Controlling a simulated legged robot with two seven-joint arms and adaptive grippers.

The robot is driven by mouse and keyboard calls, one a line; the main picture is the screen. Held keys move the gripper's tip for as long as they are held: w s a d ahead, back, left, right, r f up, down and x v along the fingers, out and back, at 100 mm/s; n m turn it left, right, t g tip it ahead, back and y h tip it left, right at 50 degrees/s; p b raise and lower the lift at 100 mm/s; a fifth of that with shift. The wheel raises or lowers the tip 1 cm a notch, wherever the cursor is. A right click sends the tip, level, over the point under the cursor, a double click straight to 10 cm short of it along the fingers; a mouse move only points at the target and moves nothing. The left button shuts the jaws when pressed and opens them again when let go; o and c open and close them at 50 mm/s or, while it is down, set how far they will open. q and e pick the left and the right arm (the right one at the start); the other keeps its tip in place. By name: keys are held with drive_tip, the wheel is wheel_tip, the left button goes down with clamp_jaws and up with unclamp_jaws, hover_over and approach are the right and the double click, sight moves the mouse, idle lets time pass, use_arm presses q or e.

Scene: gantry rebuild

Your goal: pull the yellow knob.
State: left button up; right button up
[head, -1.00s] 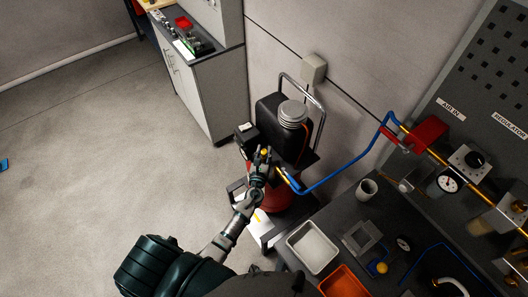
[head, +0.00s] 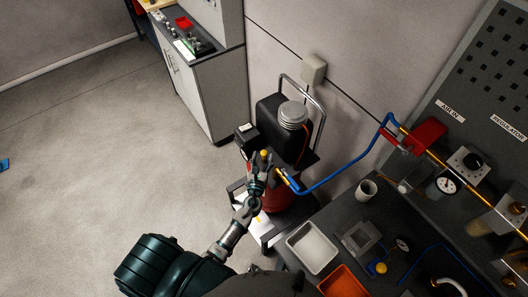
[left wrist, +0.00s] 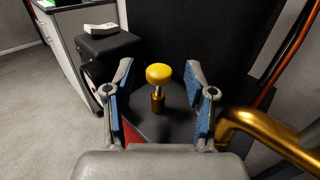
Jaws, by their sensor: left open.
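The yellow knob (left wrist: 159,73) stands upright on a short brass stem in the left wrist view, on the dark top of the compressor. It also shows small in the head view (head: 265,154). My left gripper (left wrist: 160,86) is open, with one blue-padded finger on each side of the knob. There is a gap between the knob and each finger, and nothing is held. In the head view my left gripper (head: 260,160) is at the front of the compressor (head: 271,117). My right gripper is not in view.
A brass pipe (left wrist: 265,127) is close to the right finger. A blue hose (head: 335,180) runs from the compressor to the panel. A bench with a white tray (head: 311,247) and an orange tray (head: 345,283) is at the lower right. Open floor is at the left.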

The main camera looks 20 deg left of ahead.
use_arm(q)
drive_tip(key=v, duration=0.8)
drive_tip(key=shift+s, duration=0.2)
drive_tip(key=shift+a, duration=0.1)
